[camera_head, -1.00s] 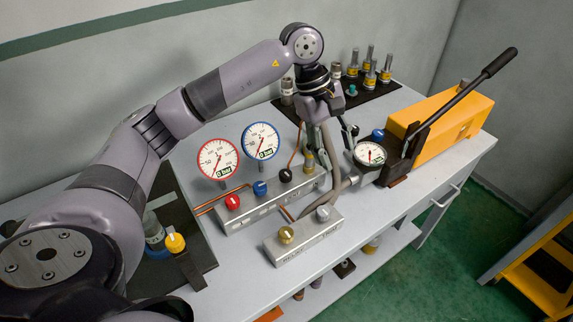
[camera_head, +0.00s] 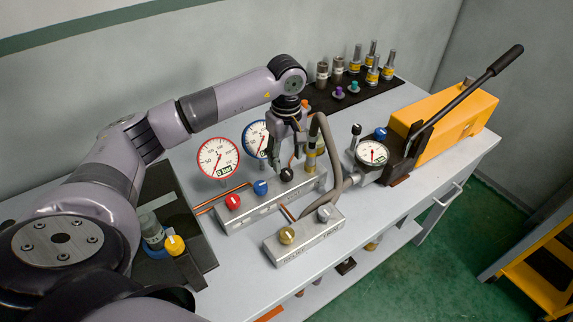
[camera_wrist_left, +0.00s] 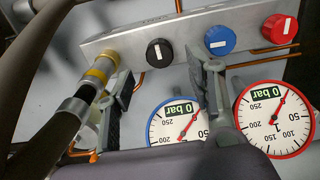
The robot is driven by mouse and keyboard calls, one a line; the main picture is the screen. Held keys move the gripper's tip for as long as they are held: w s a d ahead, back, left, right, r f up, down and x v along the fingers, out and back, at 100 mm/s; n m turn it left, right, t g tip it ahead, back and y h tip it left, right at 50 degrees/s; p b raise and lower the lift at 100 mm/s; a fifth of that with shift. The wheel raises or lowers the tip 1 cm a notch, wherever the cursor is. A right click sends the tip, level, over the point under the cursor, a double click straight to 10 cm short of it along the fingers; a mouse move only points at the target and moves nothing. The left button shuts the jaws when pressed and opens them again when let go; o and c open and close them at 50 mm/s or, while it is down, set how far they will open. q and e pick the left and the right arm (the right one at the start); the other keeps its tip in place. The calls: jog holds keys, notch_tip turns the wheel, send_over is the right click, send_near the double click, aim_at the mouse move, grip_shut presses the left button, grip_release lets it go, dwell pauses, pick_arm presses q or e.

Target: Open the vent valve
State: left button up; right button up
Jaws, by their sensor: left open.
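A grey manifold block (camera_head: 262,207) on the bench carries a red knob (camera_head: 233,202), a blue knob (camera_head: 260,187) and a black knob (camera_head: 286,174). Its lettering is too small to read surely, so I cannot confirm which knob is the vent valve. My left gripper (camera_head: 289,160) points down just above the black knob, open and empty. In the left wrist view the black knob (camera_wrist_left: 159,52), with a white upright mark, lies between and beyond the spread fingers (camera_wrist_left: 164,75). I see no contact. My right gripper is not in view.
A hose (camera_head: 332,150) with a brass fitting (camera_wrist_left: 102,68) rises close beside the gripper. Red-rimmed (camera_head: 218,158) and blue-rimmed gauges stand behind the manifold. A smaller block (camera_head: 303,241) with two knobs is in front. A yellow hand pump (camera_head: 450,122) stands at right.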

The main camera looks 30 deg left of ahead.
aim_at(287, 172)
pick_arm(q)
notch_tip(287, 172, down, 5)
jog(key=shift+f+p, duration=0.1)
jog(key=shift+p, duration=0.35)
jog(key=shift+c, duration=0.5)
jog(key=c, duration=1.1)
